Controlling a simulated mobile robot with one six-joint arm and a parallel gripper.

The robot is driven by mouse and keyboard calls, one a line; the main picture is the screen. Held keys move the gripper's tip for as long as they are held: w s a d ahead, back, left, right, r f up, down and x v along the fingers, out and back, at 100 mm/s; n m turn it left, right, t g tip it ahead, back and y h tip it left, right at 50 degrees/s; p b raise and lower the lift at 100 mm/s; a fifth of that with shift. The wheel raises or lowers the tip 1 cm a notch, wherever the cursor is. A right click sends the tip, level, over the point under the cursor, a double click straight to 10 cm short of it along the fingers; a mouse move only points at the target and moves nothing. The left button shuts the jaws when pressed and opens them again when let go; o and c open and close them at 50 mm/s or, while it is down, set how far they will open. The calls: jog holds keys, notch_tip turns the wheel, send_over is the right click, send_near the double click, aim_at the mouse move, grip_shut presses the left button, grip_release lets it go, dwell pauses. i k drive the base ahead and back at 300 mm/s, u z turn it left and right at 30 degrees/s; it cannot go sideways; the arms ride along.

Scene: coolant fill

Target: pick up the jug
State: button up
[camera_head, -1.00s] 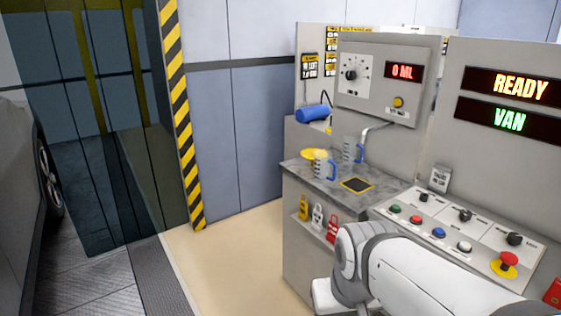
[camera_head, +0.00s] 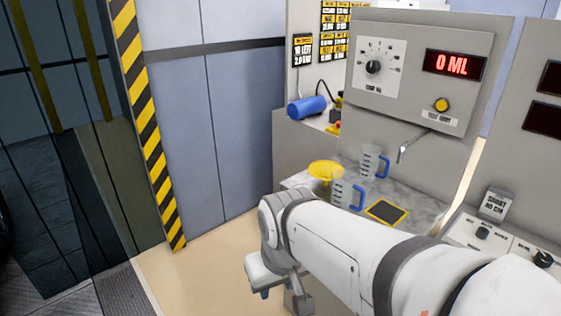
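Two clear measuring jugs with blue handles stand on the grey counter (camera_head: 432,212). The nearer jug (camera_head: 339,194) is partly hidden at its base by my arm. The farther jug (camera_head: 370,161) stands behind it to the right, left of the spout (camera_head: 412,145). My gripper (camera_head: 283,298) is low in the picture, in front of the counter and below the jugs' level in the view. It is apart from both jugs. Its fingers are small and partly hidden, so I cannot tell their opening.
A black pad with a yellow border (camera_head: 386,211) is right of the nearer jug. The dispenser panel (camera_head: 420,70) reads 0 ML. A blue cylinder (camera_head: 306,107) lies on the back ledge. A striped post (camera_head: 146,120) stands left.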

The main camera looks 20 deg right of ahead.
aim_at(344, 186)
jog(key=z, duration=0.5)
jog(key=i, duration=0.75)
jog(key=z, duration=0.6)
jog(key=k, duration=0.85)
jog(key=z, duration=0.15)
jog(key=i, duration=0.85)
jog(key=u, duration=0.05)
